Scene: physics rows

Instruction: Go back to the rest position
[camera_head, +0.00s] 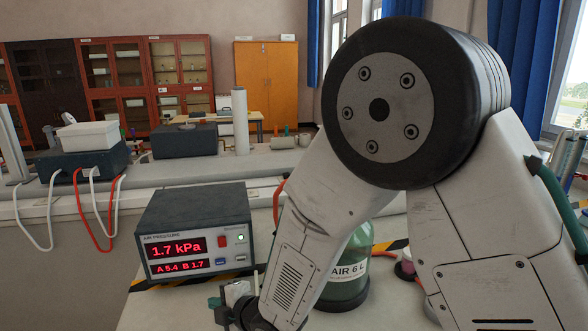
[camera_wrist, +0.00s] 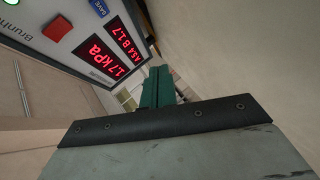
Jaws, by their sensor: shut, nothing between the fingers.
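My gripper (camera_wrist: 160,76) shows in the wrist view as two teal fingers closed together, with nothing between them. The grey air pressure meter (camera_wrist: 75,38) fills the upper left of that view, tilted, with its red display close beside the fingers. In the head view the gripper (camera_head: 217,304) is small and partly hidden at the bottom, just in front of the meter (camera_head: 195,220). The meter reads 1.7 kPa, with A 5.4 and B 1.7. My arm covers much of the right half.
A green bottle (camera_head: 345,290) marked AIR 6 L stands behind my arm, partly hidden. Black-and-yellow tape edges the pale bench. Behind are a dark box (camera_head: 184,141), a white cylinder (camera_head: 240,120), and a black box with a white top (camera_head: 85,160), with red and white hoses hanging down.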

